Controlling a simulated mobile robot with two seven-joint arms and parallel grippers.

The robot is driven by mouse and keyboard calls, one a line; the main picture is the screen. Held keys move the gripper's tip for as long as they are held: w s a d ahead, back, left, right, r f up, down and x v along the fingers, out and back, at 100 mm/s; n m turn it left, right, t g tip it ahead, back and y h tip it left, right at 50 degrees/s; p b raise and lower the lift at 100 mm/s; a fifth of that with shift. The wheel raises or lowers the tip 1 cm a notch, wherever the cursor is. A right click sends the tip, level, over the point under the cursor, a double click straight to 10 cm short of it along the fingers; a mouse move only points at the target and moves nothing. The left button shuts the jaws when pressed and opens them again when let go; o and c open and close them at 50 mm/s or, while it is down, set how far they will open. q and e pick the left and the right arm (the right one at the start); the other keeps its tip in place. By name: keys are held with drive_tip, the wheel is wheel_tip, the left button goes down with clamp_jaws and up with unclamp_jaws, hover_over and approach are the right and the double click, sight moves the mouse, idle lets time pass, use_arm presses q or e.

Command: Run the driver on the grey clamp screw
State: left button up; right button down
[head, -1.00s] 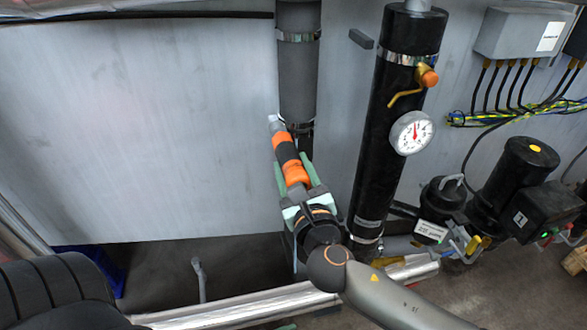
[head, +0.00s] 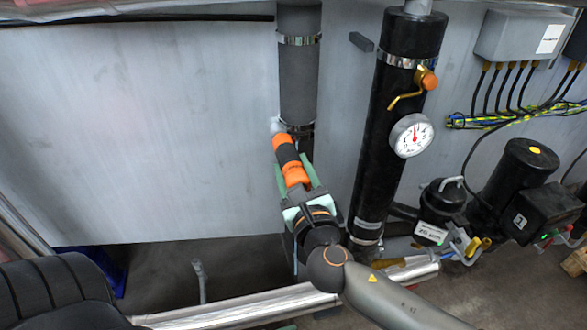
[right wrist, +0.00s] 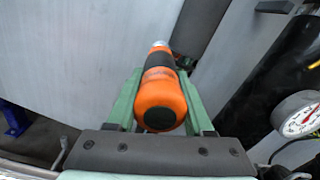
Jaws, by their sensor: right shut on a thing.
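The driver (head: 290,163) has an orange and black body and a short pale front end. My right gripper (head: 300,185) is shut on its rear part, with a green finger on each side. In the right wrist view the driver (right wrist: 160,95) points up and away between the fingers. Its front end is at the left side of the grey pipe (head: 298,85), by the pipe's lower metal clamp (head: 303,129). The clamp's screw cannot be made out, and I cannot tell whether the driver touches it. My left gripper is out of view.
Pumps (head: 525,185) and cables are farther right. A silver pipe (head: 235,308) runs low in front. The wall panel at left is clear.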

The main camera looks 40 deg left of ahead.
sight(297, 182)
drive_tip(key=shift+r, duration=0.2)
idle(0.6)
drive_tip(key=shift+v, duration=1.75)
drive_tip(key=shift+d+f, duration=0.1)
